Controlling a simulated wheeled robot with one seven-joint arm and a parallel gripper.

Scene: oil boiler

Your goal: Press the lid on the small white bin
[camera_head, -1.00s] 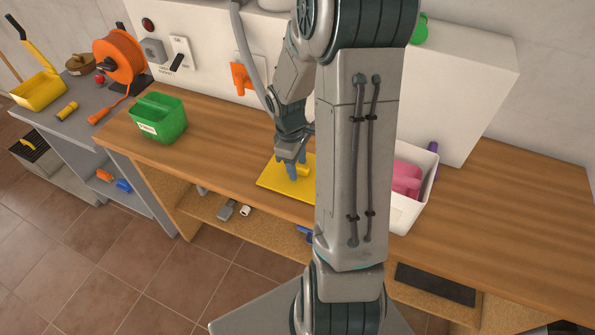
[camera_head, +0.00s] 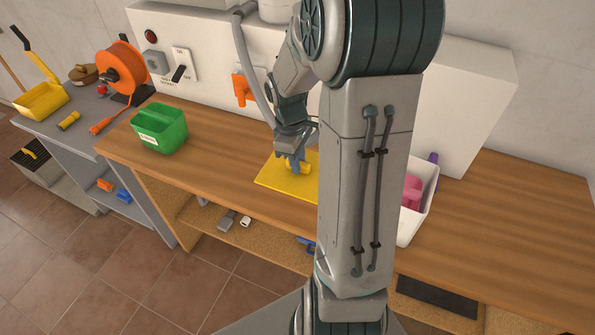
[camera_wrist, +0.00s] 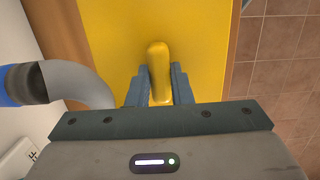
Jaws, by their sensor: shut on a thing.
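The yellow lid (camera_head: 274,178) is a flat plate with a raised handle (camera_wrist: 159,72). It appears to lie flat on or just above the wooden worktop in the head view, left of my arm. My gripper (camera_head: 293,165) is shut on the lid's handle; the wrist view shows a finger on each side of it (camera_wrist: 160,90). The small white bin (camera_head: 411,229) stands on the worktop right of my arm, open at the top, with pink things (camera_head: 411,192) inside. My arm hides part of the bin and the lid's right edge.
A green container (camera_head: 160,128) stands at the worktop's left end. A grey pipe (camera_wrist: 75,82) is close to my gripper in the wrist view. The white boiler casing (camera_head: 470,100) rises behind. The worktop (camera_head: 500,225) right of the bin is clear.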

